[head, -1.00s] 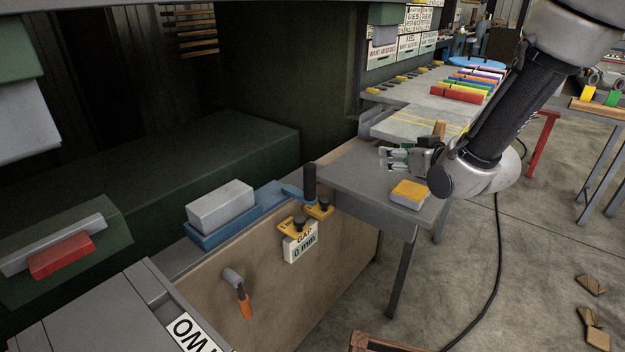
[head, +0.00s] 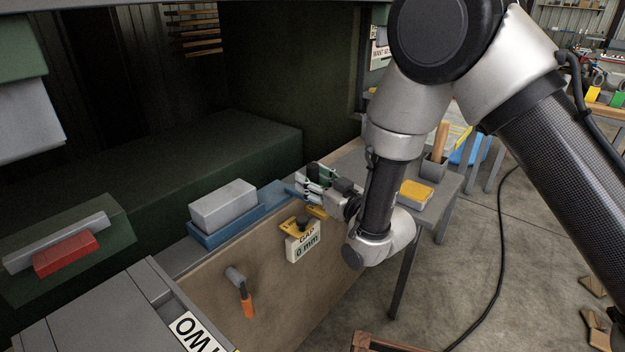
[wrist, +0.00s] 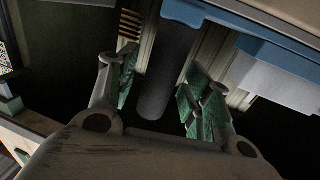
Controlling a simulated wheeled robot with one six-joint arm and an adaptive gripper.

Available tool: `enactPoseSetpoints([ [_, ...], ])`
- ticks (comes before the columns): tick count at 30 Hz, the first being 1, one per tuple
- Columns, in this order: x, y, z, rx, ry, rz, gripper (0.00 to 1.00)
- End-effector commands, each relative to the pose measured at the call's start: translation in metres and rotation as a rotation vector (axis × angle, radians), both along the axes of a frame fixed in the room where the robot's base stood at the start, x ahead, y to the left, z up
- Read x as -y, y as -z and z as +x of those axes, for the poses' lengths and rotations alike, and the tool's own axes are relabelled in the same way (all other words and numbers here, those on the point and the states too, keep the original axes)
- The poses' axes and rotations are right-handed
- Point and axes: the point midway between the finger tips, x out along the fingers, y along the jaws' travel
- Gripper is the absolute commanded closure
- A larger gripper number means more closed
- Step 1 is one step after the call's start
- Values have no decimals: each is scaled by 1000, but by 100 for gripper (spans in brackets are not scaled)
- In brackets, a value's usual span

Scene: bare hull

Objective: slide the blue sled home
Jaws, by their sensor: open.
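The blue sled (head: 268,204) lies on the ledge in the head view, with a pale grey block (head: 222,204) on it. A blue arm runs from its right end toward my gripper (head: 308,184). In the wrist view, the dark round handle (wrist: 166,72) stands between the two green-padded fingers of my gripper (wrist: 157,92). The fingers are apart, with a visible space on both sides of the handle. The blue sled (wrist: 262,48) also shows at the upper right there.
A yellow stop (head: 292,227) and a "GAP 0 mm" sign (head: 303,244) sit at the ledge edge below my gripper. A grey table (head: 444,190) with a yellow-topped block (head: 415,193) stands right.

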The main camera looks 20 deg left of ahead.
Motion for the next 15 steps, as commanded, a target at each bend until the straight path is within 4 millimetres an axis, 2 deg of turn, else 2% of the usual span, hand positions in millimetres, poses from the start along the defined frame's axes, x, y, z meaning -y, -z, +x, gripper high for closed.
enactPoseSetpoints([
  [9,-4,0,3,-1,0,-1,51],
  [11,-4,0,3,-1,0,-1,60],
  [15,-4,0,3,-1,0,-1,85],
])
